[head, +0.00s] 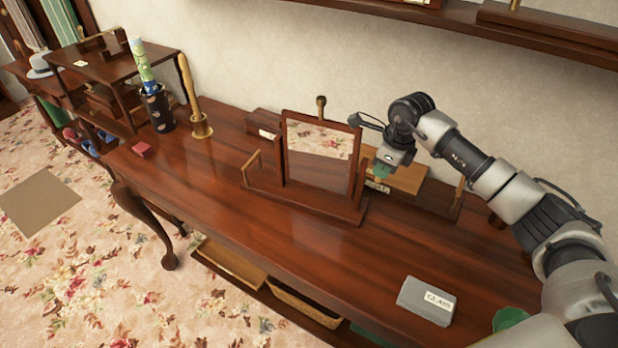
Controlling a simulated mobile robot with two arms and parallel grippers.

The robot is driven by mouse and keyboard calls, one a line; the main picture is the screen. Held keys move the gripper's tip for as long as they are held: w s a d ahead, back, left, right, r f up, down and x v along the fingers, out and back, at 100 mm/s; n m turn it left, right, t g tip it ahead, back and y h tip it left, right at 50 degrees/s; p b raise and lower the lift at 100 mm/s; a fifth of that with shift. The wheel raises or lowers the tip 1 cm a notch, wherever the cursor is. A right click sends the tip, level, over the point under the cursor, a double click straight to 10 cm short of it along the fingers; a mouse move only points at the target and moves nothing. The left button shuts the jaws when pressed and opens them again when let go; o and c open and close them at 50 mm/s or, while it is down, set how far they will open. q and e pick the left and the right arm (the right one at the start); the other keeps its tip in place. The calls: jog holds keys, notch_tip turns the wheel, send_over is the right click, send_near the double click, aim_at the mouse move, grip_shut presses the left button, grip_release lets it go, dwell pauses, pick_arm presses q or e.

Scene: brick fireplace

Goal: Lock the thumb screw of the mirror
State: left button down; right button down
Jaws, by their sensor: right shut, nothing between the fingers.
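The mirror (320,150) stands upright in a dark wooden frame on a wooden base on the table, its glass reflecting the floral carpet. My right arm comes in from the right. My right gripper (381,170) is at the right side of the mirror frame, pointing down, shut and empty. Its fingertips are small and partly hidden, so I cannot tell whether they touch the frame. The thumb screw cannot be made out; the gripper and frame may cover it. My left gripper is out of view.
A wooden tray (405,178) lies behind the gripper. A brass-coloured knob (321,101) rises behind the mirror. A grey box labelled glass (425,300) is at the front right. The table's front middle is clear.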

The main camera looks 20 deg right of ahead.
jog(key=shift+s+a+r+p, duration=0.15)
jog(key=shift+r+p, duration=0.2)
jog(key=shift+r, duration=0.2)
jog(key=shift+s+a+r+p, duration=0.1)
jog(key=shift+r+p, duration=0.2)
jog(key=shift+r, duration=0.2)
jog(key=shift+w+d, duration=0.1)
jog(key=shift+w, duration=0.05)
jog(key=shift+w+d+b, duration=0.35)
jog(key=shift+d, duration=0.05)
jog(key=shift+f, duration=0.2)
jog(key=shift+f+b, duration=0.15)
jog(key=shift+b, duration=0.15)
notch_tip(320, 180, up, 7)
jog(key=p, duration=0.4)
dwell(0.3)
